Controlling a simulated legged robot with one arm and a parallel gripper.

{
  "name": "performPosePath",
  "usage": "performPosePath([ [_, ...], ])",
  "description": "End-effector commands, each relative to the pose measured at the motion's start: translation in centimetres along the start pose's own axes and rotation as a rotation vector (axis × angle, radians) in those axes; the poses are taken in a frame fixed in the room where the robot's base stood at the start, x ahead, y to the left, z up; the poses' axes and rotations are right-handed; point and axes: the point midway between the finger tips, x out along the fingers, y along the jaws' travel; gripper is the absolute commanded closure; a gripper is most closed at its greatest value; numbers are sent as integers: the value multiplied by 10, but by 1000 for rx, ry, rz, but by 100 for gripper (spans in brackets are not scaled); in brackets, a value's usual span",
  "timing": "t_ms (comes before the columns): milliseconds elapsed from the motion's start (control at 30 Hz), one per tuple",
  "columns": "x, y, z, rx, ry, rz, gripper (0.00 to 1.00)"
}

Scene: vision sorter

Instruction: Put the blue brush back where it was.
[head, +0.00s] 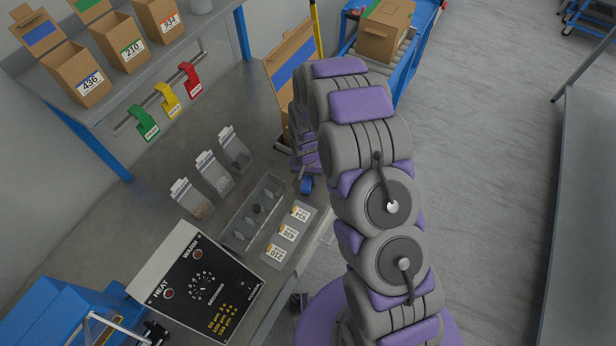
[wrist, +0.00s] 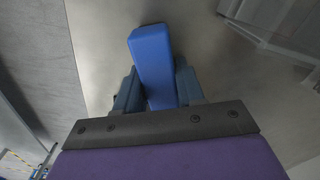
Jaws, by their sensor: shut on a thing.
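The blue brush (wrist: 152,62) is a long blue block in the wrist view. My gripper (wrist: 157,92) is shut on it, with a dark blue finger at either side, and the brush sticks out past the fingertips at a slight tilt. In the head view a small part of the brush (head: 306,186) shows at the end of my arm, at the right edge of the grey workbench (head: 150,185). My arm hides most of my gripper there. I cannot tell whether the brush touches the bench.
A tray with compartments (head: 236,222), several small bags (head: 214,172) and a card with number labels (head: 288,236) lie close by. A heater box (head: 196,287) stands in front. A shelf with numbered boxes (head: 78,82) is behind. A large cardboard box (head: 290,68) stands beyond my gripper.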

Motion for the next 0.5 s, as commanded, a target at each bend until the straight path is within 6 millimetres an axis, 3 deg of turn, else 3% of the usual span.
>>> performPosePath([
  [67,0,1,0,0,-1,-1,95],
  [100,1,2,0,0,-1,-3,61],
  [367,0,6,-1,1,-3,-8,36],
  [500,0,4,0,1,-3,-4,36],
])
